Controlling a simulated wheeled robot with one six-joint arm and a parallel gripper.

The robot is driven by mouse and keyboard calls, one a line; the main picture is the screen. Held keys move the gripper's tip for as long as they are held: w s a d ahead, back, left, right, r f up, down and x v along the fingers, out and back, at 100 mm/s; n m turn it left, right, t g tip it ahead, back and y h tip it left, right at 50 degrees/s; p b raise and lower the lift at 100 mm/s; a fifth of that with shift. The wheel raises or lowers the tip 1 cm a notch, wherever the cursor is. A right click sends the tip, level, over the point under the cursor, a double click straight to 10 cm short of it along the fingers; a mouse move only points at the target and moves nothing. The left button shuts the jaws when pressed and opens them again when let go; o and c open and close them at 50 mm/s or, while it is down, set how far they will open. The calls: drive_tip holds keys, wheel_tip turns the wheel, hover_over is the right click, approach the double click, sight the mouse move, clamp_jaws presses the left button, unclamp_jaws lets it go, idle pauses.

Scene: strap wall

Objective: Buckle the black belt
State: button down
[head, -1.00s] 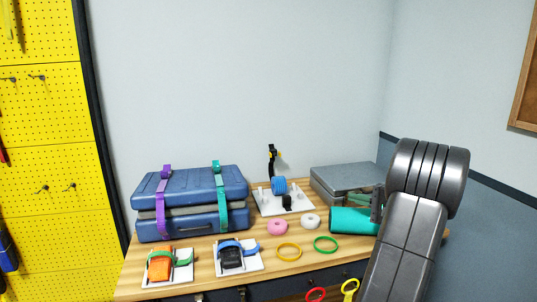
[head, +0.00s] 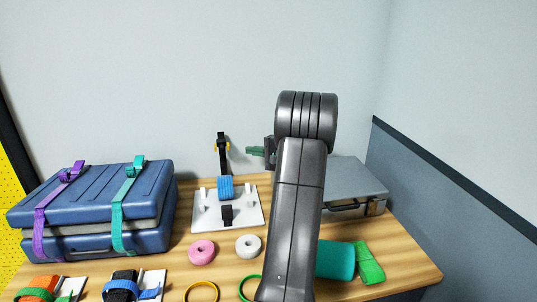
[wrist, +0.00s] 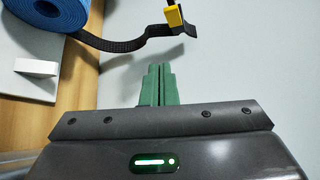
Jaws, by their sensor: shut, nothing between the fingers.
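The black belt (head: 222,158) stands up behind a blue roll (head: 225,188) on a white board (head: 250,212). A yellow piece sits near the belt's raised end. A small black block (head: 227,215), perhaps the buckle, is in front of the roll. My gripper (head: 256,151) is right of the belt's raised end, with green fingers shut and empty. In the wrist view the belt (wrist: 120,44) curves from the blue roll (wrist: 45,12) to a yellow piece (wrist: 174,16). My fingers (wrist: 158,85) point toward it, apart from it.
A grey case (head: 352,185) is behind my arm at right.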

sight(223, 160)
drive_tip(key=p+x, duration=0.1)
drive_tip(key=x, duration=0.8)
drive_tip(key=shift+a, duration=0.2)
drive_tip(key=shift+f, duration=0.15)
drive_tip(key=shift+s+b, duration=0.1)
drive_tip(key=shift+b, duration=0.75)
